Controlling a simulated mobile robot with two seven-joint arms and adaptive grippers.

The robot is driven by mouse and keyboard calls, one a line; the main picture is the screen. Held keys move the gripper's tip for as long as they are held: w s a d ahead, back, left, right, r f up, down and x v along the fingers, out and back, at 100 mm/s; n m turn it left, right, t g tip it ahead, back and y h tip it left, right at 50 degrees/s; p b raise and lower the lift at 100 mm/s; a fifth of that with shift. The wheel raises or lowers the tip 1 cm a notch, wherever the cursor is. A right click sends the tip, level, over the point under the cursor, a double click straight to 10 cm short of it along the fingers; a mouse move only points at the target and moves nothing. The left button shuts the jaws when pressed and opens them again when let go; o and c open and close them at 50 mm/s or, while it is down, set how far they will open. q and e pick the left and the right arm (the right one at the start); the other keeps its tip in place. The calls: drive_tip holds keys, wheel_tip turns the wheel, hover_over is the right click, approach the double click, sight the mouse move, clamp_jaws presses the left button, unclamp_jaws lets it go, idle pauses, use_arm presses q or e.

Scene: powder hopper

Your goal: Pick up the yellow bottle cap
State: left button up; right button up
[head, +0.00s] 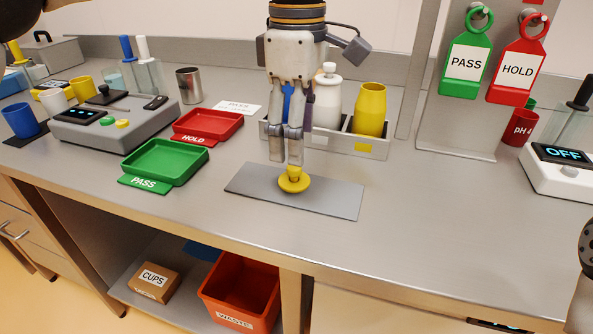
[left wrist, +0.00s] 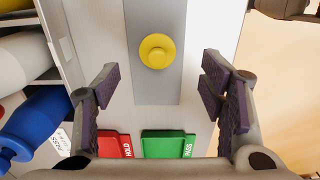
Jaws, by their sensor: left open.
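The yellow bottle cap (head: 293,184) is a round disc with a raised knob. It lies on the grey mat (head: 335,198) on the steel bench. In the left wrist view the cap (left wrist: 157,51) lies beyond the fingertips, in line with the gap between the fingers. My left gripper (head: 286,158) points down just above the cap, open and empty; its fingers (left wrist: 160,85) stand wide apart. I cannot tell from the head view whether a fingertip touches the knob. The open-topped yellow bottle (head: 370,110) stands in a metal rack behind.
A white bottle (head: 327,105) stands in the metal rack (head: 375,146), and a blue bottle (left wrist: 35,120) is beside it. The red HOLD tray (head: 208,124) and green PASS tray (head: 163,162) lie left of the mat.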

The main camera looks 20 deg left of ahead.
sight(294, 168)
use_arm(q)
drive_tip(key=f, duration=0.7)
drive_tip(key=shift+w+a, duration=0.15)
drive_tip(key=shift+a, duration=0.15)
drive_tip(key=c, duration=1)
